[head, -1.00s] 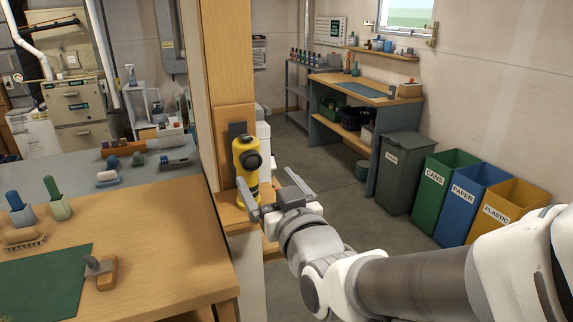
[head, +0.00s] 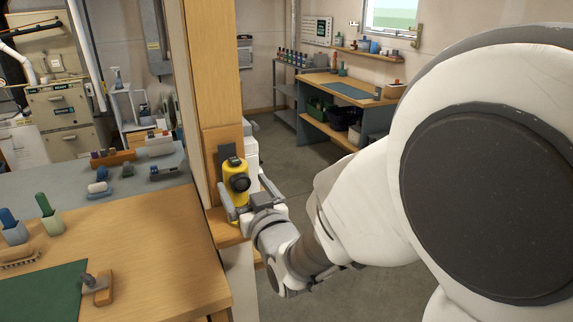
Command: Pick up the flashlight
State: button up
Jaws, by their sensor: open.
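The flashlight (head: 236,184) is yellow with a round black lens facing me. It stands upright on a small wooden ledge (head: 222,229) against the wooden post. My gripper (head: 247,190) is open, with one finger on the left side of the flashlight and the other on its right. The gripper's palm is in front of the flashlight's lower part and hides some of it. I cannot tell whether the fingers touch it.
A wooden post (head: 207,70) rises right behind the flashlight. A wooden workbench (head: 160,235) with brushes and a green mat (head: 45,292) is at the left. A second bench (head: 325,84) stands at the back. My arm covers much of the right side.

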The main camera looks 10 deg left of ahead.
jog(key=shift+a+p+x, duration=0.15)
jog(key=shift+p+x, duration=0.05)
jog(key=shift+x, duration=1)
jog(key=shift+a+p+x, duration=0.15)
jog(key=shift+p+x, duration=0.05)
jog(key=shift+x, duration=0.95)
jog(key=shift+s, duration=0.2)
grip_shut()
jog(key=shift+r, duration=0.1)
